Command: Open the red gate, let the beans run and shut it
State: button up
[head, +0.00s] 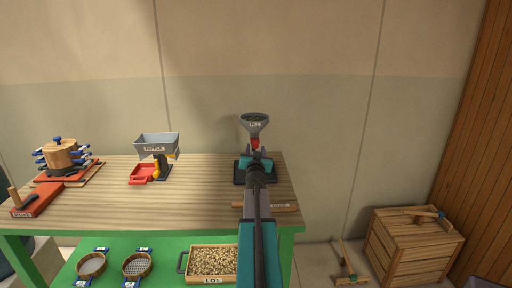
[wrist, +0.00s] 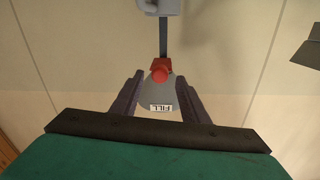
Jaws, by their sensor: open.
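The red gate (head: 255,142) sits under the grey funnel (head: 254,124) labelled FILL, on a dark stand (head: 238,173) at the right end of the bench. In the wrist view the red gate (wrist: 160,70) has a round red knob facing me, with the funnel (wrist: 158,97) behind it and its label upside down. My gripper (head: 257,153) is open just in front of the gate. In the wrist view its fingers (wrist: 162,78) stand to either side of the knob, apart from it. Dark green content shows in the funnel top. What lies below the gate is hidden by my arm.
The wooden bench (head: 200,205) holds a grey hopper (head: 157,145) with a red tray (head: 142,174), and a pot-like wooden item (head: 60,155) at left. A lot tray (head: 212,262) of beans and round sieves lie on the green shelf. A crate (head: 412,248) stands at right.

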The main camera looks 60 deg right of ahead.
aim_at(256, 146)
jog(key=shift+x, duration=2.3)
